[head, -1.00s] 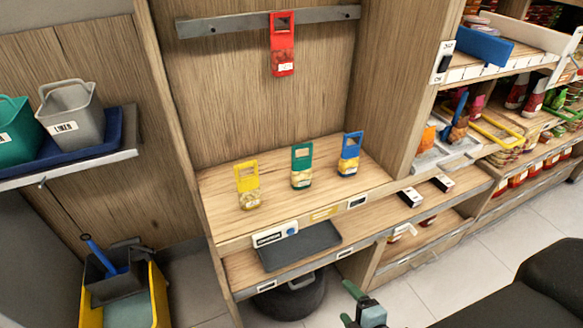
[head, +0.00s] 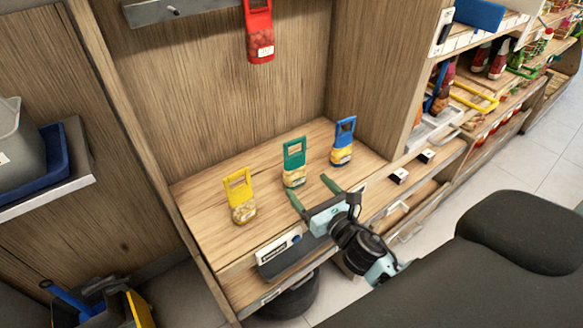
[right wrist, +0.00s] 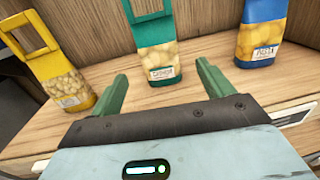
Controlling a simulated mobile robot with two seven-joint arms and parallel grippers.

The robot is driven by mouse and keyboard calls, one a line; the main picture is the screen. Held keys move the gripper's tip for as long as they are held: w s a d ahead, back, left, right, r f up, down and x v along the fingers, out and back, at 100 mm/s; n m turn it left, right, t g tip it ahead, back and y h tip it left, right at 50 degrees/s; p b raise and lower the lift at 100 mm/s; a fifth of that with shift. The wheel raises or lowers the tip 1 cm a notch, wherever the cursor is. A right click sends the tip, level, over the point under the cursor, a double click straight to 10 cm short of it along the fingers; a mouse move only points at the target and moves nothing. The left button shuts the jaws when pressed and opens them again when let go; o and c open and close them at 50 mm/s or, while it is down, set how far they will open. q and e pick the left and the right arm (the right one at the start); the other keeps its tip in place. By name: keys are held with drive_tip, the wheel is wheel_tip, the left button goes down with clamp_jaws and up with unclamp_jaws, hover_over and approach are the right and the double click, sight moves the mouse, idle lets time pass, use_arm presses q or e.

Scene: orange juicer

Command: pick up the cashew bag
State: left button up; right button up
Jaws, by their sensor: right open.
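Three upright bags with handle loops stand on the wooden shelf: a yellow one (head: 241,197), a green one (head: 294,162) and a blue one (head: 343,141). My right gripper (head: 313,192) is open and empty, in front of the green bag. In the right wrist view, the green bag (right wrist: 162,58) stands ahead between the two fingers, apart from them. The yellow bag (right wrist: 60,75) is to the left and the blue bag (right wrist: 261,35) to the right. My left gripper is out of view.
A red bag (head: 259,35) hangs from a metal rail (head: 160,10) above the shelf. The wooden shelf (head: 205,195) is bare around the bags. Side walls of wood bound the alcove.

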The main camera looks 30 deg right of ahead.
sight(299, 176)
drive_tip(key=shift+w+a, duration=0.15)
drive_tip(key=shift+w, duration=1.8)
drive_tip(key=shift+w+a, duration=0.1)
drive_tip(key=shift+w, duration=1.8)
drive_tip(key=shift+c, duration=0.3)
drive_tip(key=c, duration=1)
